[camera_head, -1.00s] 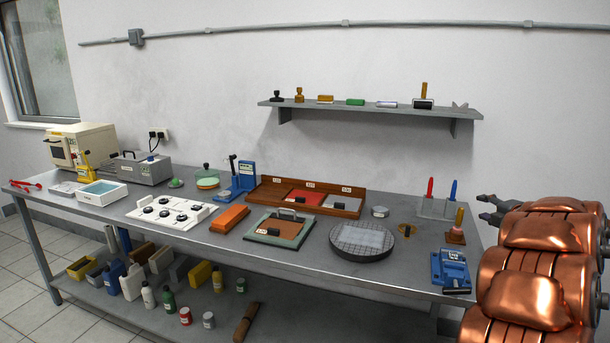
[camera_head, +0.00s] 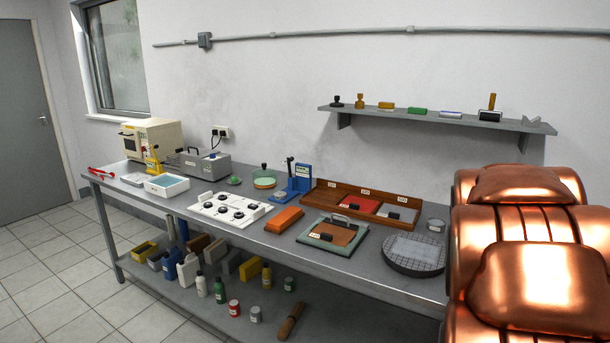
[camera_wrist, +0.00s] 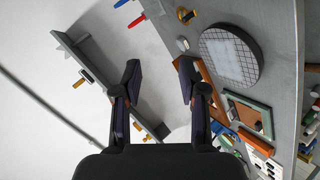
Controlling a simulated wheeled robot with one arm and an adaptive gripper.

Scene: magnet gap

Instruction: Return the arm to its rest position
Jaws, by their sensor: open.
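My gripper (camera_wrist: 159,85) shows in the wrist view with its two dark fingers spread wide apart and nothing between them. It points at the wall and the bench from a distance and touches nothing that I can see. In the head view my copper-coloured arm (camera_head: 525,250) fills the right side, and the gripper itself is out of that picture.
The grey workbench (camera_head: 340,262) carries a round gridded plate (camera_head: 414,254), a wooden tray (camera_head: 333,196), an orange block (camera_head: 284,220) and a white panel (camera_head: 229,211). A wall shelf (camera_head: 437,119) holds stamps. Tiled floor (camera_head: 45,260) at left is clear.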

